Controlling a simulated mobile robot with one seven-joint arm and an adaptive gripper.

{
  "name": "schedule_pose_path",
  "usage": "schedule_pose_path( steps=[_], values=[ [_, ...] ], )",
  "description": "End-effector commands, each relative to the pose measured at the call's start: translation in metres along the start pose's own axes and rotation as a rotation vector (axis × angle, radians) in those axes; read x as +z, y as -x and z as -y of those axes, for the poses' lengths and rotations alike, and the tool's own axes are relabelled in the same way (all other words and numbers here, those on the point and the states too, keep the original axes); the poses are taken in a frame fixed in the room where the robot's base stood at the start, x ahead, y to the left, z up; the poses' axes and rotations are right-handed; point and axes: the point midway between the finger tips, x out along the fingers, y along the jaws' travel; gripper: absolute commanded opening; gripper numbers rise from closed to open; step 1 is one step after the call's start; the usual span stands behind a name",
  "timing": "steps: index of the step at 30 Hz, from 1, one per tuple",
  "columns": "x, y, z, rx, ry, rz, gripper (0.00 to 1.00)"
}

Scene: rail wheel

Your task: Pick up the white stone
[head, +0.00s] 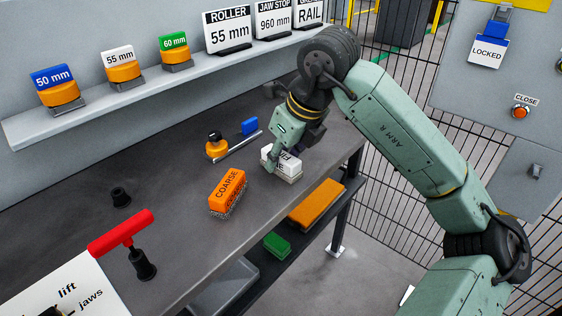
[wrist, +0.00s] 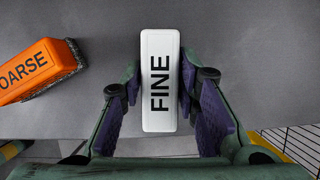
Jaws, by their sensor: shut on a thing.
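The white stone (head: 283,164) is a block marked FINE, at the right part of the grey workbench (head: 180,185). In the wrist view the white stone (wrist: 160,60) stands lengthwise between my fingers. My gripper (wrist: 160,95) is shut on it, one finger at each long side. In the head view my gripper (head: 282,155) comes down over the stone and hides part of it. The stone is at or very near the bench top; I cannot tell whether there is a gap under it.
An orange block marked COARSE (head: 228,193) lies left of the stone. An orange-and-black tool (head: 216,146) and a blue piece (head: 250,127) are behind. A red T-handle (head: 121,232) stands front left. A shelf (head: 190,76) runs along the back. The bench's front edge is close.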

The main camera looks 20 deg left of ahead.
Motion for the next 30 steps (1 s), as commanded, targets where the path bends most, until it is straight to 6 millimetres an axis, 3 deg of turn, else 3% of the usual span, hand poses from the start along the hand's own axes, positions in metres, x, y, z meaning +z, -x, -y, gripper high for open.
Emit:
schedule_pose_path(
  steps=[6, 19, 23, 30],
  values=[
    [0.0, 0.0, 0.0, 0.0, 0.0, 0.0, 0.0],
    [0.003, 0.006, 0.001, -0.002, 0.0, 0.001, 0.0],
    [0.009, 0.021, 0.0, -0.004, 0.001, 0.002, 0.0],
    [0.027, 0.065, 0.001, -0.004, 0.0, 0.001, 0.0]
  ],
)
